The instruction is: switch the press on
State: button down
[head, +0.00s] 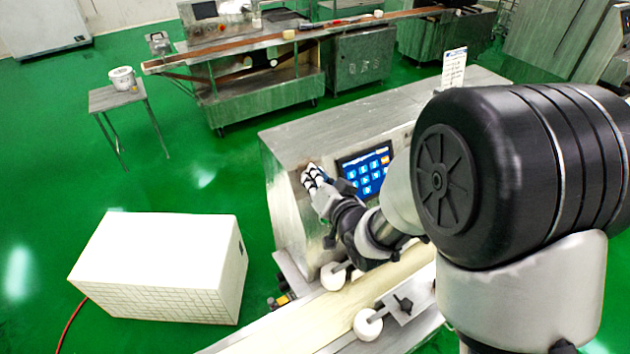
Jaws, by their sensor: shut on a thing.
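The press (290,143) is a grey metal machine with a sloped front. A blue touch screen (366,174) with several lit icons is set in that front, and my arm covers its right side. My gripper (312,176) is at the front, just left of the screen. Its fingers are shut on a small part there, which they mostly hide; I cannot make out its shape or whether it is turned. My arm reaches in from the right and hides much of the press's right side and lower front.
A conveyor belt (310,322) with white rollers (368,325) runs below the press front. A large white box (165,262) stands on the green floor at the left. A small table (115,98) holds a white bucket (123,78). Another conveyor line (235,47) stands behind.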

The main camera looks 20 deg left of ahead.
jog(key=shift+m, duration=0.6)
jog(key=c, duration=1.7)
grip_release()
jog(key=v, duration=0.7)
jog(key=shift+s+d+r, duration=0.15)
jog(key=shift+s+r, duration=0.05)
